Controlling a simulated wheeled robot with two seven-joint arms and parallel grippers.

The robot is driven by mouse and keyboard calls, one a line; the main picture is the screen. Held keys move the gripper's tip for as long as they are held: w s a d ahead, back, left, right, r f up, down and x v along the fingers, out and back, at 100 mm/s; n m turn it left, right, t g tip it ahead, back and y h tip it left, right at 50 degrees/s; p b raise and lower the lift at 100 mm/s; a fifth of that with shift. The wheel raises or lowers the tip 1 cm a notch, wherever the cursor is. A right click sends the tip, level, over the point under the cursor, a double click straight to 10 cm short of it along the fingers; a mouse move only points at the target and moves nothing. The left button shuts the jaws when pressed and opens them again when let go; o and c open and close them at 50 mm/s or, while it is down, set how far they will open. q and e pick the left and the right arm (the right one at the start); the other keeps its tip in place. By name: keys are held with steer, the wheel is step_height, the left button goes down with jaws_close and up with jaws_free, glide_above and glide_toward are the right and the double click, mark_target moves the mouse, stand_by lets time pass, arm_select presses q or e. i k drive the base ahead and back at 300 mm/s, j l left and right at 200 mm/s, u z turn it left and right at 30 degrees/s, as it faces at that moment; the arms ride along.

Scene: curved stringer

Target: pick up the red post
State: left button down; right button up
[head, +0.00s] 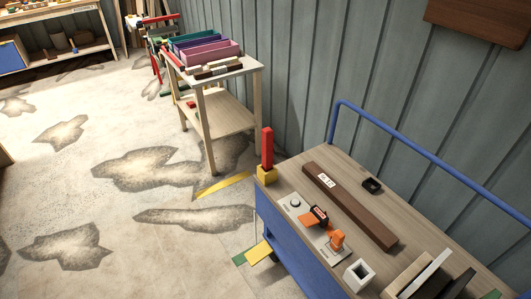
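The red post (267,147) is an upright red bar in the head view. Its lower end meets a yellow block (267,175) at the far left corner of the wooden top of a blue cart (300,184). I cannot tell whether the post sits in the block or stands on it. Neither of my grippers shows in this view.
On the cart lie a long brown beam (350,205) with a label, a small black tray (371,186), orange parts (337,239) and a white square holder (359,275). A blue rail (430,158) runs along the wall side. A wooden table (216,75) with bins stands behind.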

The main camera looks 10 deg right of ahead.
mark_target(267, 133)
steer(key=i+j, duration=0.15)
steer(key=i, duration=0.25)
steer(key=i+j, duration=0.15)
steer(key=i, duration=0.25)
